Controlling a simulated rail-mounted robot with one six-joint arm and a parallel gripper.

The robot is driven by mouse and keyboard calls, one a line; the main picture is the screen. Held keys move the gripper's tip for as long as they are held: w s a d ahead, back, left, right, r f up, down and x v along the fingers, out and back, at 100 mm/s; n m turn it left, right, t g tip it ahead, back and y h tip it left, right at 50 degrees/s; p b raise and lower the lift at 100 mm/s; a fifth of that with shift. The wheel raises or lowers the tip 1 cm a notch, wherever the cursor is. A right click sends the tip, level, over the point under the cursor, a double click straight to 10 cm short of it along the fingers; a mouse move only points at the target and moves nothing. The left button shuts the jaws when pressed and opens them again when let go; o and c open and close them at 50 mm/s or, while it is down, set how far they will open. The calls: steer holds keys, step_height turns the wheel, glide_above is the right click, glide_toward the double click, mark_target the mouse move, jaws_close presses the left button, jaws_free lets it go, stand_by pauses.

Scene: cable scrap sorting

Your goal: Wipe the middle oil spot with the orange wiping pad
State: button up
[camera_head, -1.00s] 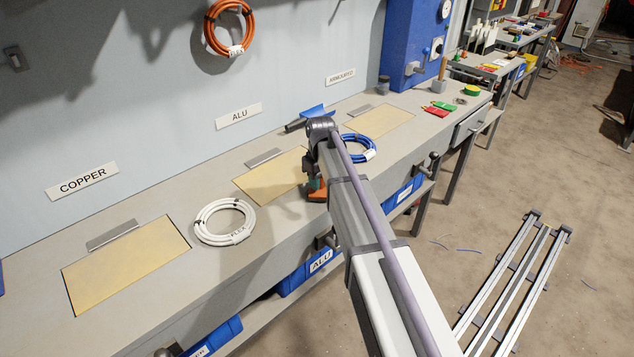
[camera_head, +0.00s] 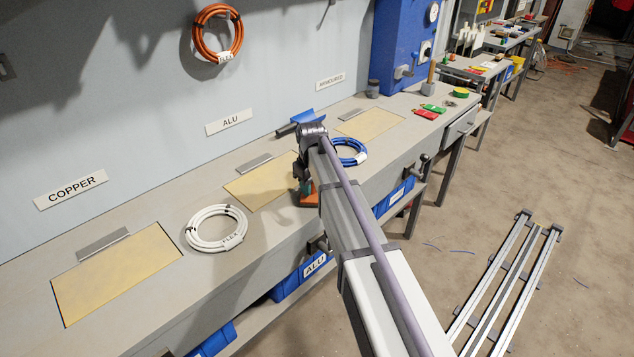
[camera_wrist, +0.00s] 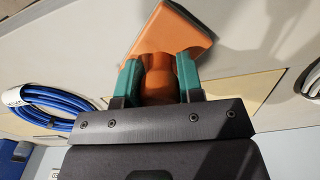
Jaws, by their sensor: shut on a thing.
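The orange wiping pad (camera_wrist: 172,35) is held by its round neck between the teal fingertips of my gripper (camera_wrist: 159,80) in the wrist view. In the head view a strip of the pad (camera_head: 308,197) shows beside my arm, at the front of the bench near the middle tan panel (camera_head: 250,188). The pad is close to the bench top; I cannot tell whether it touches. My gripper is mostly hidden behind my arm there. I cannot make out a distinct oil spot in either view; part of the middle panel is behind my arm.
A white cable coil (camera_head: 192,240) lies left of the pad and a blue coil (camera_head: 362,151) right of it. Tan panels lie at left (camera_head: 112,272) and right (camera_head: 370,124). A blue scraper-like piece (camera_head: 301,117) lies behind my arm's end. Blue bins sit under the bench.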

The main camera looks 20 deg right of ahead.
mark_target(302, 198)
steer(key=shift+s+a, duration=0.5)
steer(key=shift+a, duration=0.4)
steer(key=shift+s+a, duration=0.45)
steer(key=shift+a, duration=0.4)
step_height(302, 198, up, 6)
steer(key=p, duration=0.6)
step_height(302, 198, up, 3)
steer(key=p, duration=0.3)
